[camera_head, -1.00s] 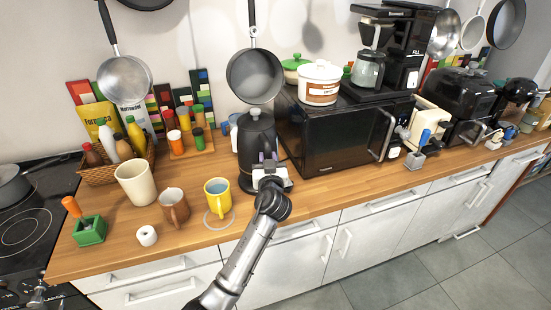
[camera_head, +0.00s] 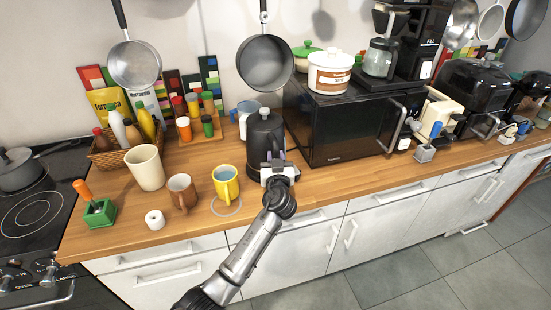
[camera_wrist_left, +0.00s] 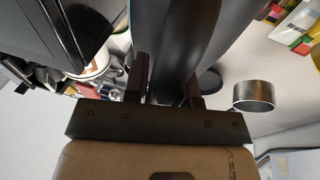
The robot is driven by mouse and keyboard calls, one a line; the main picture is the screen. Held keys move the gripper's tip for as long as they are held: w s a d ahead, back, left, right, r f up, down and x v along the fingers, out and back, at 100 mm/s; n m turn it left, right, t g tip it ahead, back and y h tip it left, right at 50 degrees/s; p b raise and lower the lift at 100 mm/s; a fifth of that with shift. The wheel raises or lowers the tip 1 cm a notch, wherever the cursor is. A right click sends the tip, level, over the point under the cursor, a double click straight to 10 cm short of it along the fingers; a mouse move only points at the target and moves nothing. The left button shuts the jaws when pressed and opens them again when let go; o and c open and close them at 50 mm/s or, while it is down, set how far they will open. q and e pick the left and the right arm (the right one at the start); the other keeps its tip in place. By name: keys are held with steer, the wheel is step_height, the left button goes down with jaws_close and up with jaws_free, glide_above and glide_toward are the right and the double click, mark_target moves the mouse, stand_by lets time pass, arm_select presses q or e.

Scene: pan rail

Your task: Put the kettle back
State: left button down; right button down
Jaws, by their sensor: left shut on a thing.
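The black kettle (camera_head: 265,132) stands upright at the counter's back, just left of the microwave. My left gripper (camera_head: 277,168) is at its front, shut on the kettle's handle. In the left wrist view the dark handle (camera_wrist_left: 180,45) runs between the two fingers of the left gripper (camera_wrist_left: 167,92). The gripper hides part of the kettle's lower front, and I cannot tell whether its bottom touches the counter. A thin pale ring (camera_head: 228,211) lies on the wooden counter (camera_head: 330,184), in front of the yellow mug (camera_head: 226,182). My right gripper is not in view.
The microwave (camera_head: 350,130) stands close at the kettle's right. A pan (camera_head: 265,65) hangs above the kettle. A brown mug (camera_head: 182,191) and cream cup (camera_head: 145,167) stand left of the yellow mug. The counter front right of my gripper is clear.

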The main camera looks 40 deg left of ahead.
arm_select(q)
steer(key=shift+f+b, duration=0.15)
steer(key=shift+b, duration=0.25)
steer(key=c, duration=1.3)
jaws_free()
steer(key=shift+f, duration=0.15)
steer(key=o, duration=0.4)
steer(key=shift+c, duration=0.2)
steer(key=shift+r+p, duration=0.55)
steer(key=shift+p, duration=0.2)
steer(key=b+v, duration=0.1)
steer(key=v, duration=1.1)
steer(key=shift+f, duration=0.15)
